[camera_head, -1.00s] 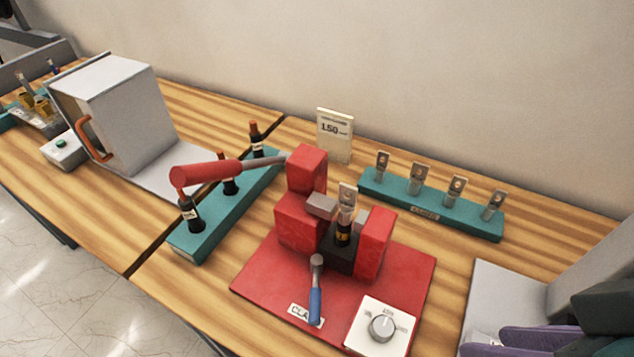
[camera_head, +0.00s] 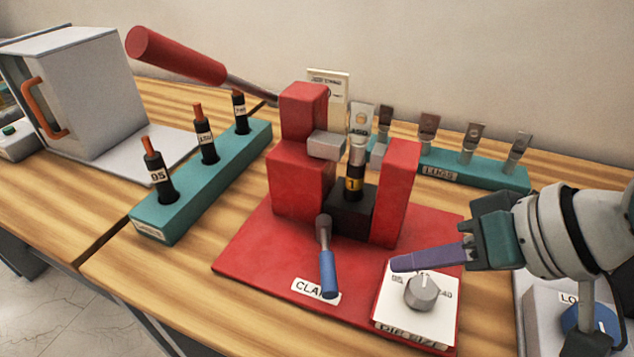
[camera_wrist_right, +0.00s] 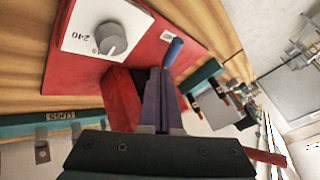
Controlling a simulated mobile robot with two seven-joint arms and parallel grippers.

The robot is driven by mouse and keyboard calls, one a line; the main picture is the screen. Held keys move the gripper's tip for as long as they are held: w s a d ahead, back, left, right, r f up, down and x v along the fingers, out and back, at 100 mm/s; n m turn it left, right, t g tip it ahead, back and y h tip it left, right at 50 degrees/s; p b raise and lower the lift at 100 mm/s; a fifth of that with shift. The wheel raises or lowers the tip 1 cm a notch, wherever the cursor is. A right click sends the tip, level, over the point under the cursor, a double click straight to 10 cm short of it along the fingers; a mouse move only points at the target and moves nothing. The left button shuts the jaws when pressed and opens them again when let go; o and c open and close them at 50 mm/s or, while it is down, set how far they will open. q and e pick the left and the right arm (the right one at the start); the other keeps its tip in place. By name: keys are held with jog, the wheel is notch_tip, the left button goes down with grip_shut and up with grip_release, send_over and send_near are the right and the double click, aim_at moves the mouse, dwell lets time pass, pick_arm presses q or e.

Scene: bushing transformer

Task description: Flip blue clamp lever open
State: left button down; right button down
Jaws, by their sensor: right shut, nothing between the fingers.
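The blue clamp lever (camera_head: 328,272) stands at the front of the red clamp press (camera_head: 302,172), on its red base plate (camera_head: 250,250). Its grey shaft runs up to a dark knob-like end, and its blue grip points down toward the front. My right gripper (camera_head: 395,264) is shut and empty, its purple fingers to the right of the lever and above the white dial box. In the right wrist view the shut fingers (camera_wrist_right: 158,75) point toward the blue grip (camera_wrist_right: 173,50), with a gap between. My left gripper is not in view.
A white dial box (camera_head: 418,305) with a grey knob sits on the plate's right front. A black cable with a lug (camera_head: 355,180) stands in the press. A long red handle (camera_head: 175,55) reaches up left. Teal racks stand left (camera_head: 190,195) and behind right (camera_head: 480,172).

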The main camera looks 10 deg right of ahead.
aim_at(327, 263)
jog(key=b+x, duration=0.2)
jog(key=x, duration=0.8)
dwell(0.4)
